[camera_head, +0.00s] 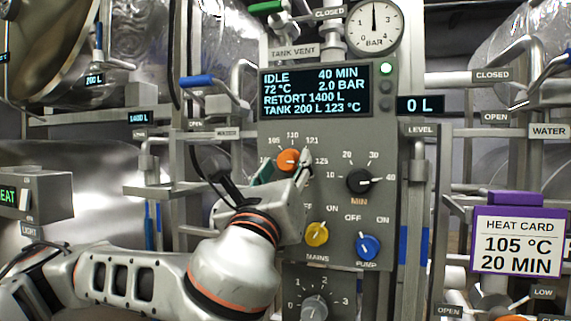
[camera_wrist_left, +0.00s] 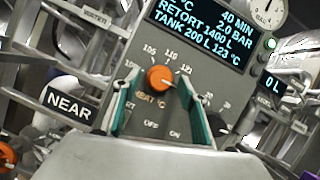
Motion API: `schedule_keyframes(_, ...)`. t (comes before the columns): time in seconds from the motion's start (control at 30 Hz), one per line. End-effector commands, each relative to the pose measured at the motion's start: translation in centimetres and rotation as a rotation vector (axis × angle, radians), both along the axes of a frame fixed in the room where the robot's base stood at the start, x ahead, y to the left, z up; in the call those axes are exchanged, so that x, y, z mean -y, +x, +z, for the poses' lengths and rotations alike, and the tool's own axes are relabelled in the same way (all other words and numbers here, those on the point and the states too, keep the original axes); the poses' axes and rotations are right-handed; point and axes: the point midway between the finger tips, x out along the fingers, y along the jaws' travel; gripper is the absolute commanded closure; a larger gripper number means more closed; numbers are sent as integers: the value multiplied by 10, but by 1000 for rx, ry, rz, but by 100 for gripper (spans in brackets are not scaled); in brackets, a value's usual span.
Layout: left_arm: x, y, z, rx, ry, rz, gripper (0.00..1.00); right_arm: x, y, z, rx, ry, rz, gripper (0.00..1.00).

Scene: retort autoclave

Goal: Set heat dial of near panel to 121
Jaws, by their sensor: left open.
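The near panel (camera_head: 385,225) is grey and stands in front of me; a NEAR label (camera_wrist_left: 69,105) shows beside it in the left wrist view. Its heat dial (camera_head: 288,160) is an orange knob with numbers including 110, 121 and 125 around it; it also shows in the left wrist view (camera_wrist_left: 160,78). I cannot tell exactly which number its mark points at. My left gripper (camera_head: 284,169) is open at the panel, with one finger on each side of the dial. Contact with the knob cannot be made out. My right gripper is not in view.
A black MIN dial (camera_head: 359,181) sits right of the heat dial. A yellow mains knob (camera_head: 317,234) and a blue pump knob (camera_head: 368,247) are below. A display (camera_head: 314,89) is above. A purple-framed heat card (camera_head: 517,241) reads 105 °C, 20 MIN. Pipes and valves flank the panel.

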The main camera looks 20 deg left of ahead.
Motion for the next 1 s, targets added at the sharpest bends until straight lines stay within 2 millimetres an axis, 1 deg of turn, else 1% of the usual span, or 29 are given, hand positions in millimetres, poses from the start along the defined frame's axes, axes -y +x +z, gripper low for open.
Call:
schedule_keyframes(0.1,-1,4,1,-1,0,1,58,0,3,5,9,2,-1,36)
schedule_keyframes(0.33,-1,5,1,-1,0,0,58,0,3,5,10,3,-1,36)
schedule_keyframes(0.37,0,5,1,-1,0,0,63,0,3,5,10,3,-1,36)
schedule_keyframes(0.4,0,5,1,-1,0,0,73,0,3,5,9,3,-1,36)
schedule_keyframes(0.5,0,5,1,-1,0,0,96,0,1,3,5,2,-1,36)
schedule_keyframes(0.77,0,5,0,-3,-12,-1,96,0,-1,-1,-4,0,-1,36)
schedule_keyframes(1.0,2,5,-1,-10,-103,-3,96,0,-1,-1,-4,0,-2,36)
